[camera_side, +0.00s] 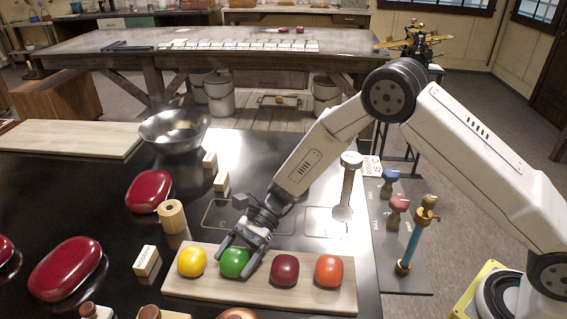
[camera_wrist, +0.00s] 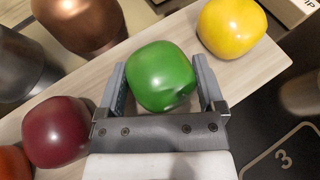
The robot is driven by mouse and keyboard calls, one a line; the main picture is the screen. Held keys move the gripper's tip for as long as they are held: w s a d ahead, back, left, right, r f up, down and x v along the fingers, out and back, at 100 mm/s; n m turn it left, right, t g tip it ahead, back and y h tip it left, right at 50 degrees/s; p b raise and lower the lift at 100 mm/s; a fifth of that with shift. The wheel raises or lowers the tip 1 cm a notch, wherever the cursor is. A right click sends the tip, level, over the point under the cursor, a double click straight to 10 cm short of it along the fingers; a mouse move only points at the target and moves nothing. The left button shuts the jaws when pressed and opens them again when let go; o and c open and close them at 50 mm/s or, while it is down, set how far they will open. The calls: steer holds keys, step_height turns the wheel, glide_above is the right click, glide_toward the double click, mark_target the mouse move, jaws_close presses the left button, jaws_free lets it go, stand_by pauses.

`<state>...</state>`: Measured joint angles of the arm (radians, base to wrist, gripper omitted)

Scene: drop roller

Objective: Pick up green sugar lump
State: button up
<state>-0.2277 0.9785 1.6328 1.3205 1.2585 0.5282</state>
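The green sugar lump (camera_side: 233,262) is a rounded, glossy block on a pale wooden board (camera_side: 190,297), between a yellow lump (camera_side: 192,262) and a dark red lump (camera_side: 285,269). An orange-red lump (camera_side: 329,270) sits at the board's right end. My gripper (camera_side: 243,258) is lowered at the green lump. In the wrist view the green lump (camera_wrist: 160,76) lies between the two fingers of my gripper (camera_wrist: 163,85), with a narrow gap seeming to show beside it. I cannot tell for sure whether the fingers touch it.
The yellow lump (camera_wrist: 231,27) and dark red lump (camera_wrist: 57,131) sit close on either side. A copper vessel (camera_wrist: 80,22) stands beside the board. A wooden cylinder (camera_side: 172,216), a labelled block (camera_side: 146,261) and red lidded containers (camera_side: 66,268) stand to the left. A metal bowl (camera_side: 174,131) is farther back.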

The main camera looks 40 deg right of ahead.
steer(key=c, duration=0.6)
steer(key=shift+r, duration=0.15)
steer(key=shift+r, duration=0.7)
steer(key=shift+s+d+r, duration=1.05)
steer(key=shift+s+r, duration=0.85)
steer(key=shift+s, duration=0.2)
steer(key=shift+s+d+r, duration=1.05)
steer(key=shift+s+r, duration=0.85)
steer(key=shift+s, duration=0.15)
steer(key=shift+s+d+r, duration=1.05)
steer(key=shift+s+r, duration=0.85)
steer(key=shift+s, duration=0.2)
